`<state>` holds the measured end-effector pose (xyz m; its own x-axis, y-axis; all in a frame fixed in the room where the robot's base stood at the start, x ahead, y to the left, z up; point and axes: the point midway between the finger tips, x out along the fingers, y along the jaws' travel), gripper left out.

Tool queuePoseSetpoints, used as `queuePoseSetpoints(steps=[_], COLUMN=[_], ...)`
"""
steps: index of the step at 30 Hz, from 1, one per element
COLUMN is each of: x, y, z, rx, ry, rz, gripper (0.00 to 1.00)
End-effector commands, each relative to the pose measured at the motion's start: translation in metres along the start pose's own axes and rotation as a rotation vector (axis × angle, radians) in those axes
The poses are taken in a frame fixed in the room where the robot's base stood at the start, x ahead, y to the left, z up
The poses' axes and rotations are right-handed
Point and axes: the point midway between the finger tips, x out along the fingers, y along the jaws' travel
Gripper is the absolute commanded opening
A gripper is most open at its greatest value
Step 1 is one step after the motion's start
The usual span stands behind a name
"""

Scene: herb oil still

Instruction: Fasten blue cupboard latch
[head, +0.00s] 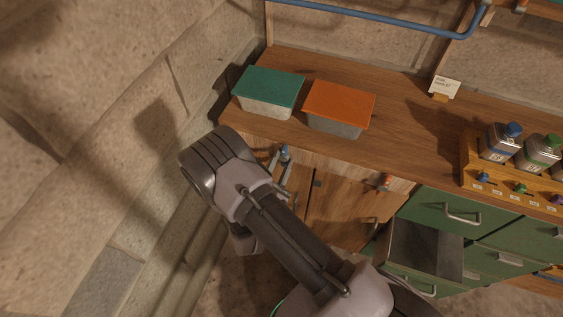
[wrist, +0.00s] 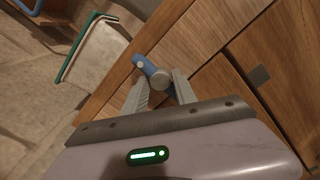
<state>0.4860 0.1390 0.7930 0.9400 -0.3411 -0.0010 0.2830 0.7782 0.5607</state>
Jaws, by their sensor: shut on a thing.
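The blue latch (wrist: 147,66) is on the wooden cupboard front (wrist: 195,35), near its edge in the wrist view. It has a short blue lever and a round grey pivot, and the lever slants to the upper left. My gripper (wrist: 158,88) has its two grey fingers on either side of the latch and is shut on it. In the head view the blue latch (head: 284,152) shows small under the worktop edge, with my gripper (head: 283,168) at it. My arm hides part of the cupboard there. I cannot tell whether the latch is fastened.
An orange latch (head: 384,181) sits on the cupboard front to the right. A green drawer unit (head: 450,207) stands further right with an open drawer (head: 425,248). A green-lidded box (head: 268,87) and an orange-lidded box (head: 339,104) stand on the worktop (head: 400,130). A stone wall (head: 100,120) is close on the left.

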Motion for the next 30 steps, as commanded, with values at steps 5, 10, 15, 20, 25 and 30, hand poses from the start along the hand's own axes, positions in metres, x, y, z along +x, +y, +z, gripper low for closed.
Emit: queuePoseSetpoints(steps=[5,10,15,20,25,30], x=[0.0001,0.0001,0.0001,0.0001,0.0001,0.0], y=[0.0009,0.001,0.001,0.0009,0.0006,0.0004], z=[0.0002,0.0002,0.0002,0.0002,0.0002,0.0002], rx=[0.042,0.054,0.054,0.054,0.052,0.05], ry=[-0.001,-0.001,-0.001,-0.001,-0.001,-0.001], rz=[0.001,0.001,0.001,0.001,0.001,0.0], gripper=[0.0,0.0,0.0,0.41,0.55,0.55])
